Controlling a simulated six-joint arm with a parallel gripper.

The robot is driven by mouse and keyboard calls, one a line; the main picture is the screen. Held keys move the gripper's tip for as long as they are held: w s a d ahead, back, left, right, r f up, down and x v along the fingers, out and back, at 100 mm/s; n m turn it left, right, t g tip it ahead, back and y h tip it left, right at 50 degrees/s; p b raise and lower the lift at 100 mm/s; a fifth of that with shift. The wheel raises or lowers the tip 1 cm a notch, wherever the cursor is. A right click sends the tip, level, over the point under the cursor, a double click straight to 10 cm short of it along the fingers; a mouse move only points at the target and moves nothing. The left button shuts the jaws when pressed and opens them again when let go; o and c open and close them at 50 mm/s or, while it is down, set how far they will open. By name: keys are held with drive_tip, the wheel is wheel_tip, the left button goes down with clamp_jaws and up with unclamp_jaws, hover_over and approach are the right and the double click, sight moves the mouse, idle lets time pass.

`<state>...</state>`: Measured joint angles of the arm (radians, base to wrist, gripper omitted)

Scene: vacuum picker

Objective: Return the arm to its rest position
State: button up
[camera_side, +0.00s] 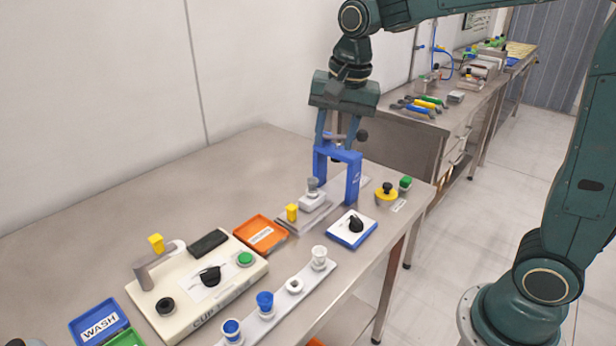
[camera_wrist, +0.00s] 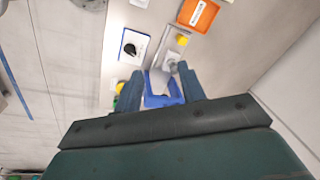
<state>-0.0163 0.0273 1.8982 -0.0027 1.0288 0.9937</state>
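My gripper (camera_side: 338,138) hangs fingers-down over the blue arch-shaped stand (camera_side: 353,180) at the far part of the bench. In the wrist view, the two fingers of my gripper (camera_wrist: 160,84) are spread wide apart. The blue stand (camera_wrist: 154,100) shows between and below them, and I see nothing clasped. A small grey cup (camera_side: 313,184) sits on a light block in front of the stand.
A second bench (camera_side: 405,122) with tools stands behind. The bench's back left is clear.

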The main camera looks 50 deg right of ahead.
drive_tip(key=s+n+t, duration=0.3)
drive_tip(key=s+n, duration=0.8)
drive_tip(key=s, duration=0.9)
drive_tip(key=shift+d+f, duration=0.15)
drive_tip(key=shift+d, duration=0.2)
